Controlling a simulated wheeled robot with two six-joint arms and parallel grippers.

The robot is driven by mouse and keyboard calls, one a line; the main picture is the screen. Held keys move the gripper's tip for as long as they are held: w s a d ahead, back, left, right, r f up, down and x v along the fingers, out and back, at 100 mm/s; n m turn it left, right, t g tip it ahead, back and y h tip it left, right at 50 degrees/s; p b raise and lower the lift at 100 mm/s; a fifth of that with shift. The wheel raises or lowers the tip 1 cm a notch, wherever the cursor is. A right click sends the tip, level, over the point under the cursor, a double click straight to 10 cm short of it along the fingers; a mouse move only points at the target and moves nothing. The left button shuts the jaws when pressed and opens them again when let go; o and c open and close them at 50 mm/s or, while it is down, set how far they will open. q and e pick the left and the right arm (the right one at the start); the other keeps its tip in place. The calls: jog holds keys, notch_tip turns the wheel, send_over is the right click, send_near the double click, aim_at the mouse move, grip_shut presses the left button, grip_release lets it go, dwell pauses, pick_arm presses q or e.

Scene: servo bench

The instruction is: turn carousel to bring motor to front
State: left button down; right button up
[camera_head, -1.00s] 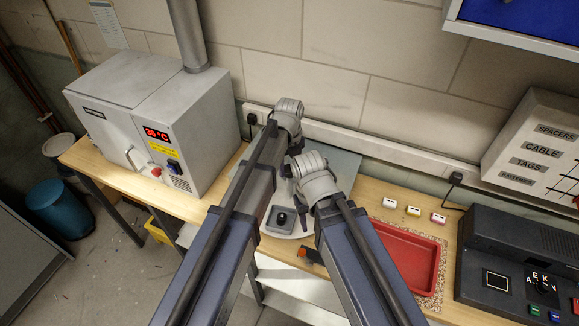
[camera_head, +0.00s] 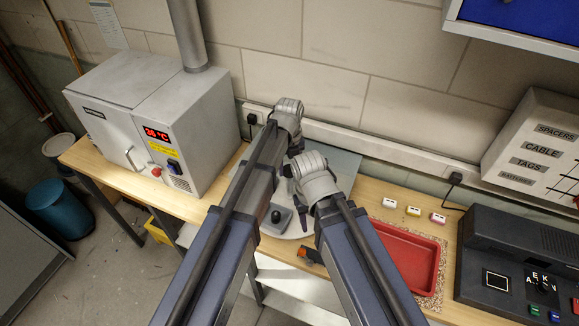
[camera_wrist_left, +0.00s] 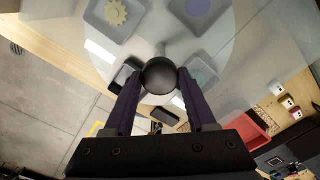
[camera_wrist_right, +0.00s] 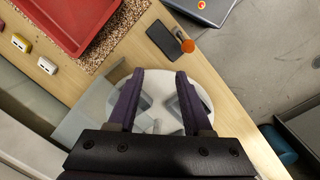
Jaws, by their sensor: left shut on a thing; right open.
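The carousel, a pale round disc (camera_head: 293,232) with grey trays, lies mostly hidden under my arms in the head view. In the left wrist view, my left gripper (camera_wrist_left: 160,78) is shut on a black round knob (camera_wrist_left: 159,72) above the disc. A yellow gear (camera_wrist_left: 115,12) lies in one tray there. My right gripper (camera_wrist_right: 158,80) is open and empty, with the disc (camera_wrist_right: 193,95) beyond its fingers.
A red tray (camera_head: 408,258) stands on the bench to the right, with small labelled blocks (camera_head: 413,210) behind it. A black flat object (camera_wrist_right: 163,40) and an orange-ended item (camera_wrist_right: 187,46) lie near the bench edge. An oven (camera_head: 150,120) stands at the left.

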pick_arm(q)
jog(key=shift+c, duration=1)
grip_release()
notch_tip(320, 180, up, 8)
jog(key=p, duration=0.8)
jog(key=shift+f, duration=0.1)
jog(key=shift+f, duration=0.1)
